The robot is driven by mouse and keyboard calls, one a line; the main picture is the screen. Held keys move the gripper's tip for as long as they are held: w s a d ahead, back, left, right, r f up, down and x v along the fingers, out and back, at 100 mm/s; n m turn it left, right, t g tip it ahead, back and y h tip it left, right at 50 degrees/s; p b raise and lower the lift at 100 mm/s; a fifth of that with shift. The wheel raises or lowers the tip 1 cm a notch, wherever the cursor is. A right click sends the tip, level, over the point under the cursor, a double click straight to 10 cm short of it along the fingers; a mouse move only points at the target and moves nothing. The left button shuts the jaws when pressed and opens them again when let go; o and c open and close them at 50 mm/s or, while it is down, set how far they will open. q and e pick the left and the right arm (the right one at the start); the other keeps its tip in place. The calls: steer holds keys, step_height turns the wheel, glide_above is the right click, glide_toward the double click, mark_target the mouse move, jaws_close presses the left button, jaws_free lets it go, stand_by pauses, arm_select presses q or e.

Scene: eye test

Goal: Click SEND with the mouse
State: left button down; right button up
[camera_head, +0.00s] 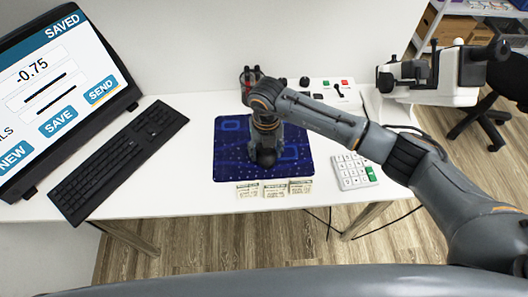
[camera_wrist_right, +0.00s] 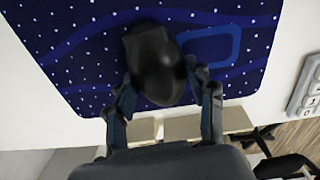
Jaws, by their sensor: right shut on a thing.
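The black mouse (camera_head: 266,157) lies on the dark blue mouse pad (camera_head: 230,160), below my right gripper (camera_head: 266,146). In the right wrist view the mouse (camera_wrist_right: 155,66) sits between the two fingers of my right gripper (camera_wrist_right: 160,92), which is shut on it. The monitor (camera_head: 50,85) at the left shows "SAVED" in its top bar and the value -0.75. Blue buttons read NEW, SAVE and SEND (camera_head: 102,90). I cannot make out a pointer on the screen. My left gripper is not in view.
A black keyboard (camera_head: 118,160) lies in front of the monitor. Paper cards (camera_head: 274,188) lie along the pad's front edge. A white keypad (camera_head: 353,171) is right of the pad, and a white optical device (camera_head: 440,80) stands at the right. The white table (camera_head: 180,185) is bare between keyboard and pad.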

mark_target(266, 151)
steer(key=o, duration=1.3)
steer(key=shift+c, duration=0.2)
step_height(266, 151, up, 12)
